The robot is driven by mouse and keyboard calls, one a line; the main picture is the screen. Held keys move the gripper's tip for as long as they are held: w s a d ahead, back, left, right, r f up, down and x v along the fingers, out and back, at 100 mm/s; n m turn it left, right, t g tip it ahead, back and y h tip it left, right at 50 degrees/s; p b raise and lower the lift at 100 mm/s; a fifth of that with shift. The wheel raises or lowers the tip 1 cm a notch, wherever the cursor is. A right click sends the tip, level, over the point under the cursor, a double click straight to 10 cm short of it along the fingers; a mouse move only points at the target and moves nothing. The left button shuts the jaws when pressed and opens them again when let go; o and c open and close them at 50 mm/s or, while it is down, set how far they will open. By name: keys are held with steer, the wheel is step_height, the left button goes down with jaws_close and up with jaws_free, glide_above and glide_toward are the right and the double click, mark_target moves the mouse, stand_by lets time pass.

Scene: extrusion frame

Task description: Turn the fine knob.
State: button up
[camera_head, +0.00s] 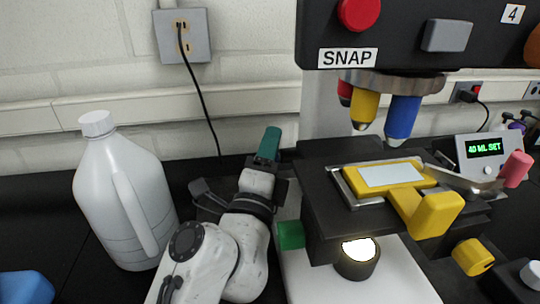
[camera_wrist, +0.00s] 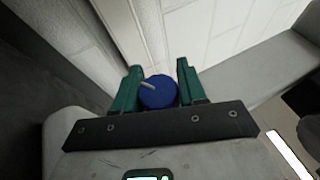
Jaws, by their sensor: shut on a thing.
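My gripper (camera_head: 268,146) stands at the left side of the microscope, its green finger pointing up and away in the head view. In the wrist view, its two green fingers (camera_wrist: 159,68) are on either side of a round blue knob (camera_wrist: 158,95) with a pale pointer line angled to the upper left. The gripper is shut on this blue knob. The head view hides the knob behind the arm. I cannot tell from a label whether it is the fine knob. A green knob (camera_head: 290,235) and a yellow knob (camera_head: 473,256) sit lower on the microscope.
The black stage (camera_head: 330,200) carries a yellow slide holder (camera_head: 432,214), below blue and yellow lenses (camera_head: 402,120). A white jug (camera_head: 118,195) stands close left of my arm. A display box (camera_head: 487,155) is at the right. A cable (camera_head: 200,100) hangs on the wall behind.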

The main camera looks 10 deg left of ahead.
steer(key=o, duration=1)
steer(key=shift+c, duration=0.2)
steer(key=s+r+b+v, duration=0.1)
steer(key=r+b+v, duration=0.2)
steer(key=v, duration=1.3)
steer(key=shift+s+r, duration=0.25)
steer(key=shift+s, duration=0.05)
steer(key=shift+a, duration=0.1)
